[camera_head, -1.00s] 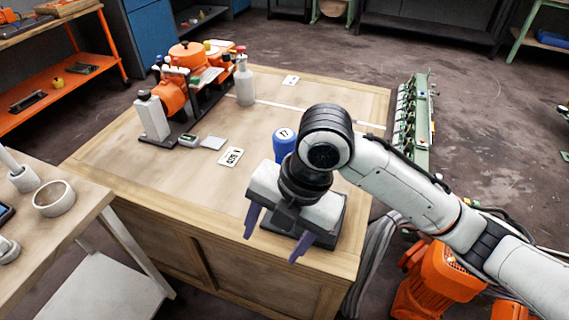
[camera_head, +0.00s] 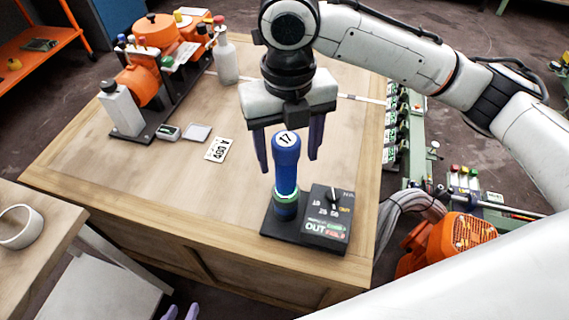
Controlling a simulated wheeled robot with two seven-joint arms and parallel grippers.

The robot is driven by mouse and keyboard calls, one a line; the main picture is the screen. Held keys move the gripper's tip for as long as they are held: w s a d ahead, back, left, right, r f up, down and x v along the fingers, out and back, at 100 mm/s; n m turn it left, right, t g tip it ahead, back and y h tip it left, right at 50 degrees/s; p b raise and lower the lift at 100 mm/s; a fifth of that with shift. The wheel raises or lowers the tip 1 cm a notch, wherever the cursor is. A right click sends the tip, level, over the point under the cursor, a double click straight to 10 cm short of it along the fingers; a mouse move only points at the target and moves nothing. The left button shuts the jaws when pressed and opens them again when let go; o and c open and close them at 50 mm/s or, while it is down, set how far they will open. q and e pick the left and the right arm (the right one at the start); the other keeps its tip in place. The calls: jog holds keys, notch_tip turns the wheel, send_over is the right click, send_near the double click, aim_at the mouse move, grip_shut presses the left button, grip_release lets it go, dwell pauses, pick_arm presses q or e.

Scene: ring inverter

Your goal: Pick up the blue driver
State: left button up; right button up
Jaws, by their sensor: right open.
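The blue driver (camera_head: 286,165) stands upright in a black base (camera_head: 270,226) near the table's front right corner. Its top is marked 17, and a green ring shows low on it. My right gripper (camera_head: 289,165) is open and points down at the driver. Its two purple fingers appear on either side of the driver's upper part, with gaps on both sides. How far they are from it in depth is hard to tell. Only the purple fingertips of my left gripper (camera_head: 181,311) show at the bottom edge, apart and with nothing seen between them.
A black panel (camera_head: 328,215) with a dial and an "OUT" display adjoins the base on the right. A small label card (camera_head: 217,150) lies on the wooden table (camera_head: 120,185). An orange device (camera_head: 137,85) and a white bottle (camera_head: 227,60) stand at the back left.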

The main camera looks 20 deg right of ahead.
aim_at(286, 170)
jog(key=f, duration=0.6)
jog(key=shift+w+f, duration=0.3)
jog(key=shift+w, duration=0.05)
jog(key=c, duration=1)
jog(key=shift+r, duration=0.1)
jog(key=c, duration=0.4)
